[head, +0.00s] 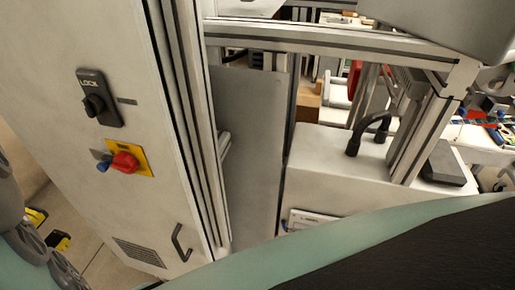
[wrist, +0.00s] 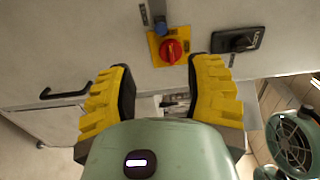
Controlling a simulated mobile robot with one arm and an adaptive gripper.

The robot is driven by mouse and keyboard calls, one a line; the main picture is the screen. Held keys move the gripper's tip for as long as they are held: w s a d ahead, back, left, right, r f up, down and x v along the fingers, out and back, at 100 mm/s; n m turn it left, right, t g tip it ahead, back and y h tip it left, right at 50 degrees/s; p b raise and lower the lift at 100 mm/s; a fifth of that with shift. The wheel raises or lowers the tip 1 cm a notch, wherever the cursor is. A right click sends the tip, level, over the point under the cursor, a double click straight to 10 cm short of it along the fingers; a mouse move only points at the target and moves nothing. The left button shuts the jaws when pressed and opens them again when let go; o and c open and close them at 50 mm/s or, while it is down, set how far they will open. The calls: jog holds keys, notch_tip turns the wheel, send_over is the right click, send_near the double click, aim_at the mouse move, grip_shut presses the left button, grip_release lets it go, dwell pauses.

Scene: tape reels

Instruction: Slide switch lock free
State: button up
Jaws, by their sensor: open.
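The black switch plate marked LOCK (head: 104,98) is on the front of the pale cabinet, with a dark slider knob (head: 93,104) on it. In the wrist view the plate (wrist: 240,41) lies at the upper right, beyond my right finger. Below it in the head view is a red rotary switch (head: 125,161) on a yellow plate, with a small blue piece (head: 103,166) beside it. The red switch (wrist: 172,50) shows between my fingertips in the wrist view. My gripper (wrist: 165,68) is open and empty, its yellow fingers spread, apparently short of the panel.
The cabinet has a black handle (head: 180,243) and a vent (head: 138,252) low down; the handle (wrist: 66,92) also shows at the wrist view's left. A metal frame (head: 330,42) stands to the right, around a pale box (head: 325,175). The panel around the switches is bare.

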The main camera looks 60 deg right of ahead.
aim_at(100, 169)
jog(key=p+x, duration=0.5)
jog(key=x, duration=0.8)
jog(key=shift+d+r, duration=0.15)
jog(key=shift+d, duration=0.1)
jog(key=shift+w+d, duration=0.2)
jog(key=shift+d, duration=0.45)
jog(key=shift+o, duration=0.4)
grip_shut()
jog(key=shift+a, duration=0.1)
